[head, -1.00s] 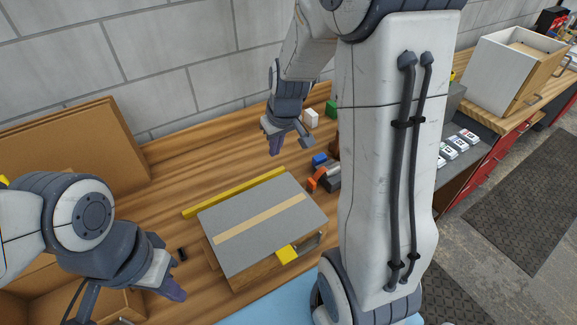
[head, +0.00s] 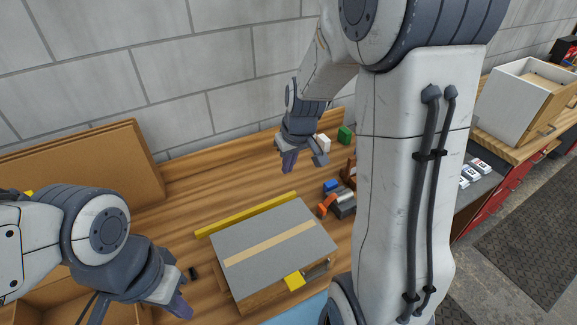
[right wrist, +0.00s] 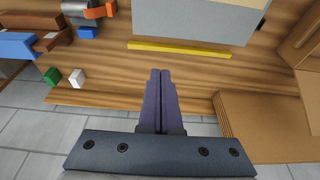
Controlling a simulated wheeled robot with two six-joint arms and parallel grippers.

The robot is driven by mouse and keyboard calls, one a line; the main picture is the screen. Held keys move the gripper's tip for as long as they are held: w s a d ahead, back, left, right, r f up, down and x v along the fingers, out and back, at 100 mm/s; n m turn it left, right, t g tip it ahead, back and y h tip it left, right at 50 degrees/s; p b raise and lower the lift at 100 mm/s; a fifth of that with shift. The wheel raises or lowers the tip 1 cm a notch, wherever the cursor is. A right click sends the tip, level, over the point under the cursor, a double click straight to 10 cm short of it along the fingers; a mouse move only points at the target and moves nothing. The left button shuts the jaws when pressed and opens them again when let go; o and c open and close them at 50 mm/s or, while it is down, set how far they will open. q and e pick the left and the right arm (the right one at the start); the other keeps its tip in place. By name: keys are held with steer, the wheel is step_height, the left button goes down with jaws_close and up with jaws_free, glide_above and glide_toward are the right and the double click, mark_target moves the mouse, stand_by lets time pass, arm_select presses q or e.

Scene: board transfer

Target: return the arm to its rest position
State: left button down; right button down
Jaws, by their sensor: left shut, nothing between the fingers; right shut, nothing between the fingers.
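My right gripper (head: 288,162) hangs above the wooden bench (head: 225,180), between the grey-topped box and the wall. In the right wrist view its two dark fingers (right wrist: 158,85) are together with nothing between them. My left gripper (head: 182,308) is at the lower left, above the bench beside an open cardboard box. Its fingers look closed and empty. My right arm's large white link covers the right middle of the head view and hides part of the bench.
A grey-topped box (head: 290,228) with a tan strip lies mid-bench, a yellow bar (head: 245,215) behind it. Cardboard sheets (head: 90,165) lean at the wall. Small blocks, including a green one (head: 345,134), stand right of my right gripper. A white drawer unit (head: 512,100) is far right.

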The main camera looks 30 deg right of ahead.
steer(key=shift+r, duration=0.65)
steer(key=shift+a+f, duration=0.1)
steer(key=s+a+f+n+b, duration=0.25)
steer(key=s+a+b, duration=0.2)
steer(key=a, duration=0.55)
steer(key=s+a+f+n+g+b, duration=0.1)
steer(key=s+a+f+n+b, duration=0.1)
steer(key=s+a, duration=0.3)
steer(key=s+a+f+n+g+b, duration=0.2)
steer(key=s+a+f+b, duration=0.1)
steer(key=s, duration=1.1)
steer(key=shift+a+y+b, duration=0.4)
steer(key=shift+a+b, duration=0.25)
steer(key=shift+a, duration=0.45)
